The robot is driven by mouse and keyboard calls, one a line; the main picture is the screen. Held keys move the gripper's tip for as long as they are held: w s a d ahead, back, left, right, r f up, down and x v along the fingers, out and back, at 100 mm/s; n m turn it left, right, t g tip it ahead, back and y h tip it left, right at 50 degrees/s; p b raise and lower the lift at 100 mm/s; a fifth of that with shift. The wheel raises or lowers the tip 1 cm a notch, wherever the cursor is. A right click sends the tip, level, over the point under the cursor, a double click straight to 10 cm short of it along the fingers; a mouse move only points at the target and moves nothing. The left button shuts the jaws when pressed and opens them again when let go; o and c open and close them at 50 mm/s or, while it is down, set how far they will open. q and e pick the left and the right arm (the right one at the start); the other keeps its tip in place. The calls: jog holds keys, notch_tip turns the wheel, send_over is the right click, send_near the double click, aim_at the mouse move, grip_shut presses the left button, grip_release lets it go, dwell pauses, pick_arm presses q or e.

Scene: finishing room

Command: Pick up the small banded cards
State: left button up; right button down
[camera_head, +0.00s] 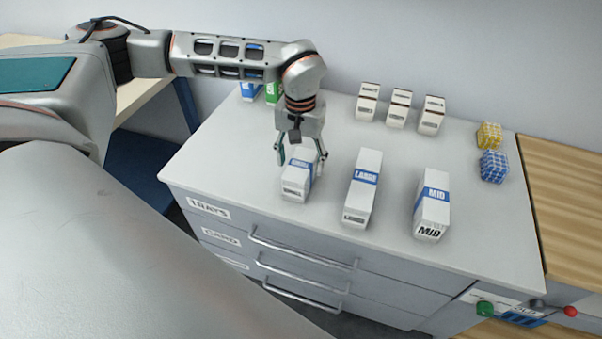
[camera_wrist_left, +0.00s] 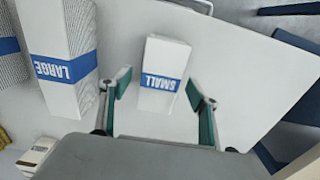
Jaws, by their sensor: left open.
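The small banded cards (camera_head: 297,184) are a short white stack with a blue band marked SMALL, on the cabinet top near its front left edge. In the left wrist view the small stack (camera_wrist_left: 165,72) lies just ahead of and between my fingertips. My left gripper (camera_head: 300,160) is open, with one finger on each side of the stack, and it shows in the wrist view (camera_wrist_left: 159,82). A gap shows between the stack and each finger. I cannot tell whether the fingertips touch the surface. My right gripper is not in view.
A LARGE stack (camera_head: 363,188) and a MID stack (camera_head: 432,204) stand to the right. Three white boxes (camera_head: 399,107) stand at the back, with blue (camera_head: 250,91) and green (camera_head: 273,92) boxes behind the arm. Yellow (camera_head: 489,135) and blue (camera_head: 494,167) blocks sit at the right edge.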

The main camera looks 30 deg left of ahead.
pick_arm(q)
jog(key=shift+w+f, duration=0.1)
jog(key=shift+f, duration=1.7)
jog(key=c, duration=1.4)
jog(key=shift+r, duration=0.2)
